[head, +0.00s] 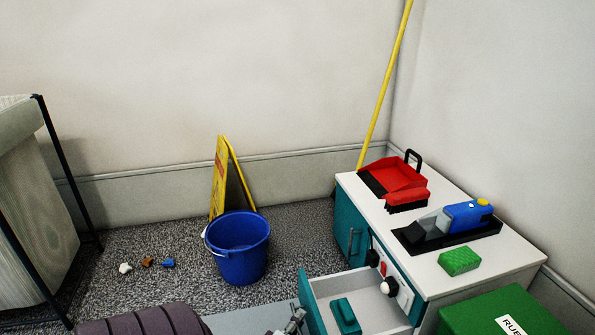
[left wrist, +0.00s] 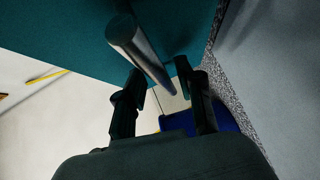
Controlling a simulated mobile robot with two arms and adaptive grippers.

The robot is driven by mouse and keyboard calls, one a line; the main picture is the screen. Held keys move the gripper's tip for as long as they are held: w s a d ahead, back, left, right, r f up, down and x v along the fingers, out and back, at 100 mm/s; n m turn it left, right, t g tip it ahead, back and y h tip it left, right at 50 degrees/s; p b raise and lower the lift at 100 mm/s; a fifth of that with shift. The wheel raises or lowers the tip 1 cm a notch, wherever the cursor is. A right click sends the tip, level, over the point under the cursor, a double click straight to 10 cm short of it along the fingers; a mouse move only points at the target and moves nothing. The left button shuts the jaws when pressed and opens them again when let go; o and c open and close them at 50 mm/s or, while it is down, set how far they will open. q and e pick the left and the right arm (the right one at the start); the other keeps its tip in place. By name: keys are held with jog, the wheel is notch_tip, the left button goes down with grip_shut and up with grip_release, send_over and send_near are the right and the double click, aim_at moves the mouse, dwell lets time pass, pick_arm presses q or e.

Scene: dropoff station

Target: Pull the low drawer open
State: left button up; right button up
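The low drawer (head: 369,301) of the white-topped cabinet (head: 358,194) stands pulled out, its white inside showing. A teal block-like object (head: 345,316) lies in it. My left gripper (head: 298,318) is at the outer side of the drawer's teal front, low in the head view and partly cut off. In the left wrist view, the round metal handle (left wrist: 140,54) crosses between the two spread fingers of my left gripper (left wrist: 160,75). A gap shows between the handle and the right finger, so the fingers look open around it. My right gripper is not in view.
A blue bucket (head: 238,262) and a yellow floor sign (head: 220,180) stand left of the drawer. A green box (head: 490,315) is at the front right. A red dustpan (head: 400,174), a blue handheld device (head: 468,215) and a green sponge (head: 459,261) lie on the cabinet.

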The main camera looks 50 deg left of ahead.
pick_arm(q)
jog(key=shift+f, duration=0.1)
jog(key=v, duration=1.2)
dwell(0.4)
